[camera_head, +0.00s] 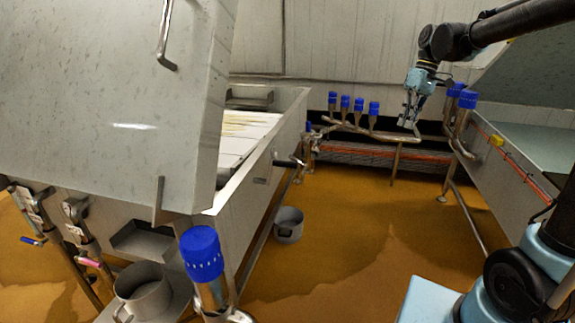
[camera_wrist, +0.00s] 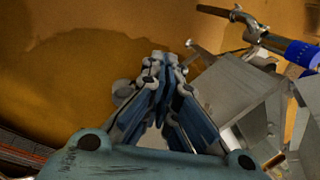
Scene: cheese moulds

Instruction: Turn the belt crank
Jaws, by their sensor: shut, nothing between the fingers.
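The belt (camera_head: 238,138), a white surface with some pale yellow bits on it, lies in a long steel trough (camera_head: 262,172) left of centre in the head view. A short dark handle on the trough's right outer side looks like the crank (camera_head: 288,162). My gripper (camera_head: 408,124) hangs in the air to the right of it, well apart, pointing down. In the wrist view my gripper's fingers (camera_wrist: 161,60) are together with nothing between them. I cannot make out the crank in the wrist view.
Blue-capped pipes (camera_head: 359,105) stand along the back wall, and another blue cap (camera_head: 201,252) is in the left foreground. A grey bucket (camera_head: 288,224) stands on the floor beside the trough. A steel vat (camera_head: 510,165) is at right. The brown floor (camera_head: 350,230) between is clear.

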